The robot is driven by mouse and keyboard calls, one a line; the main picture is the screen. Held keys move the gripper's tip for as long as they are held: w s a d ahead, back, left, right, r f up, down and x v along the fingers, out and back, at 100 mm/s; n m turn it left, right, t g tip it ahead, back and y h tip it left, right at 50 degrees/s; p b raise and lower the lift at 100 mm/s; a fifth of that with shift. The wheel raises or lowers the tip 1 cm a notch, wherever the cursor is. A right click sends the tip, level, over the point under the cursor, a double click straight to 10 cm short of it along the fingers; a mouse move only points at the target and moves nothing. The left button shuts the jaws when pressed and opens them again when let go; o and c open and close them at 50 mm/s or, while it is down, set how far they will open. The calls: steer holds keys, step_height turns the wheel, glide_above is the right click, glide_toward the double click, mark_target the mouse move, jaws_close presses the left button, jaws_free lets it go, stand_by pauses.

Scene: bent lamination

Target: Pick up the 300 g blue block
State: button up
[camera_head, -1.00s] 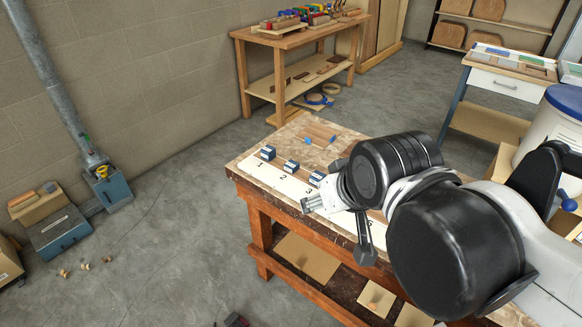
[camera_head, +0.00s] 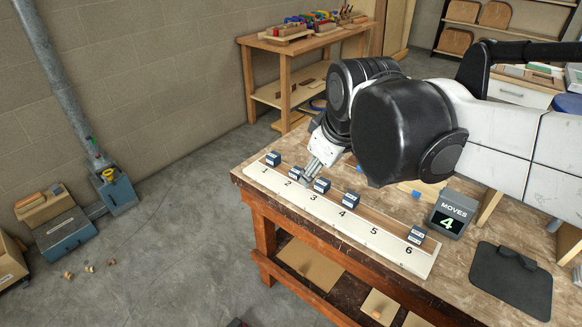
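Several small blue blocks with white labels stand on a white strip (camera_head: 385,244) with numbered places along the bench's front edge. One block is at 1 (camera_head: 273,159), one at 2 (camera_head: 296,173), one at 3 (camera_head: 321,186), one at 4 (camera_head: 350,200) and one at 6 (camera_head: 417,236); place 5 is empty. The labels are too small to read, so I cannot tell which block is 300 g. My gripper (camera_head: 307,177) points down beside the blocks at 2 and 3. Whether its fingers are apart or hold anything is not clear.
A dark display (camera_head: 450,214) reading "MOVES 4" stands on the wooden bench (camera_head: 385,217) at the right, behind the strip. A black mat (camera_head: 511,281) lies to its right. My arm covers the back of the bench. A shelf table (camera_head: 300,75) stands behind.

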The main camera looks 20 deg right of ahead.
steer(key=w+d+n+g, duration=0.1)
steer(key=w+n, duration=0.4)
steer(key=w, duration=0.3)
steer(key=n+g, duration=0.4)
steer(key=n, duration=1)
glide_above(297, 170)
step_height(297, 170, down, 12)
steer(key=f, duration=0.8)
steer(key=shift+s+a, duration=0.1)
steer(key=shift+s, duration=0.2)
steer(key=shift+w+f, duration=0.15)
steer(key=shift+f, duration=1.15)
steer(key=shift+w+f, duration=0.1)
steer(key=shift+f, duration=1.2)
jaws_close()
steer(key=shift+r, duration=0.1)
